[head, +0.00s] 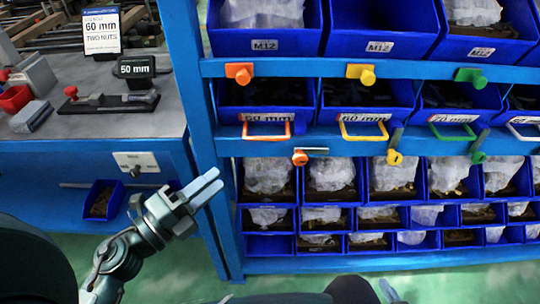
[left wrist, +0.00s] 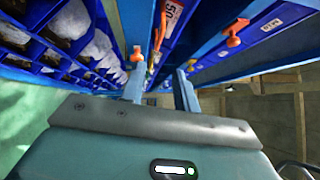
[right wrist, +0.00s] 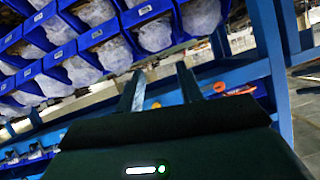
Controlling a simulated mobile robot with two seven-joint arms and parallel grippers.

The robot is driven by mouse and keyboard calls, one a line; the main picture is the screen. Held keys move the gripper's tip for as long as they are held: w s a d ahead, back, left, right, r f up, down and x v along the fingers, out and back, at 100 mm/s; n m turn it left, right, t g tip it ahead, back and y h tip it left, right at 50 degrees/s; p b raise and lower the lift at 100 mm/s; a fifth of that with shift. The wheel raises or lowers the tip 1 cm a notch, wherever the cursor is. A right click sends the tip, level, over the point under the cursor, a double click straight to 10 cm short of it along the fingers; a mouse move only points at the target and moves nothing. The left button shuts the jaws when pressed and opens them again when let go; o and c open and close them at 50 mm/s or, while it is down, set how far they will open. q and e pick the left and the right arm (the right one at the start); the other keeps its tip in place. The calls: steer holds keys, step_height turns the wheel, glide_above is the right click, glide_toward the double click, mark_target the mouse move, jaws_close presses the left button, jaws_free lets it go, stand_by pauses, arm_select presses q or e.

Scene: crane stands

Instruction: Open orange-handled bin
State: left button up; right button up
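The blue bin with the orange handle (head: 266,134) is in the middle row of the rack in the head view, below the rail, with dark contents and a 60 mm label. Its front is flush with its neighbours. My left gripper (head: 211,182) is open and empty, left of and below the handle, apart from it, by the rack's left post. In the left wrist view the fingers (left wrist: 160,80) are spread, with orange parts (left wrist: 136,54) near the left finger. My right gripper (right wrist: 160,78) is open and empty in the right wrist view, with bagged bins beyond it.
An orange knob (head: 239,73) is on the upper rail and another orange knob (head: 300,158) on the lower rail. Yellow-handled (head: 363,132) and green-handled (head: 453,131) bins stand to the right. A grey workbench (head: 135,110) is at the left. Green floor is clear below the rack.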

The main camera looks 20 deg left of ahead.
arm_select(q)
steer(key=shift+p+x, duration=1.75)
steer(key=shift+x, duration=4.8)
steer(key=shift+f, duration=0.1)
steer(key=shift+c, duration=0.4)
jaws_close()
